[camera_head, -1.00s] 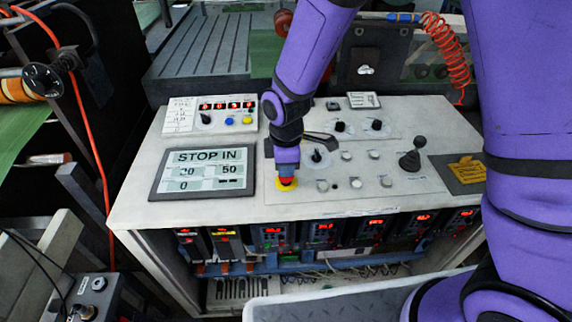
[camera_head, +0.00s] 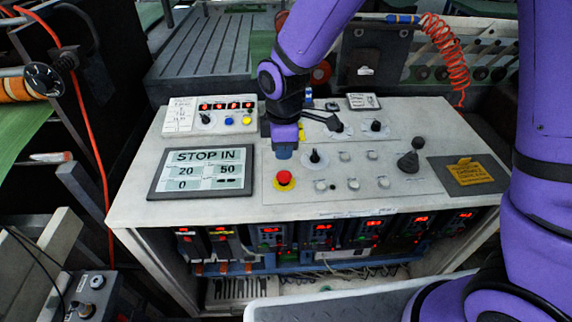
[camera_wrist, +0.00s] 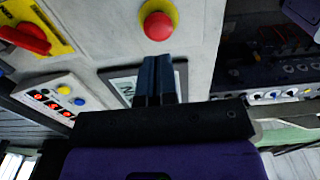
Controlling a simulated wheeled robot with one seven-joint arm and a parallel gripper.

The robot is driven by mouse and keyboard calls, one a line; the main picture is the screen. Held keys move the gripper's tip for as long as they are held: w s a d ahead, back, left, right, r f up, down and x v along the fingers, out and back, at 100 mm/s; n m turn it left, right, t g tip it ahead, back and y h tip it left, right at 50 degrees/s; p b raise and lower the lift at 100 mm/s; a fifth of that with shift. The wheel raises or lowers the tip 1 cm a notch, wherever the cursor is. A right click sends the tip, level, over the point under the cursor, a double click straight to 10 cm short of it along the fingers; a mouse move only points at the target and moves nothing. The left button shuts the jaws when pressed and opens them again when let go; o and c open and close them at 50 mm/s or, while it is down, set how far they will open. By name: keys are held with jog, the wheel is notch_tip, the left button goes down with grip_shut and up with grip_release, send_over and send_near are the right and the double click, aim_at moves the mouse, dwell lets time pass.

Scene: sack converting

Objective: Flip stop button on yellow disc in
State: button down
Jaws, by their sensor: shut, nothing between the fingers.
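The red stop button on its yellow disc (camera_head: 284,179) sits on the sloping grey control panel, and nothing covers it in the head view. It also shows as a red mushroom head on a yellow disc (camera_wrist: 158,22) in the wrist view, just beyond the fingertips. My gripper (camera_head: 284,153) is shut and empty, above and behind the button in the head view, apart from it. Its dark blue fingers (camera_wrist: 158,65) are together in the wrist view. The display (camera_head: 202,171) left of the button reads STOP IN, with 20, 50 and 0 below.
Right of the button are several small round buttons (camera_head: 353,184), black knobs (camera_head: 315,158) and a joystick (camera_head: 409,160). A small digit box (camera_head: 210,117) stands at the back left. A red switch on a yellow plate (camera_wrist: 28,38) shows in the wrist view.

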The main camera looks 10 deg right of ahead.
notch_tip(320, 180, up, 7)
jog(key=shift+r, duration=0.2)
dwell(0.3)
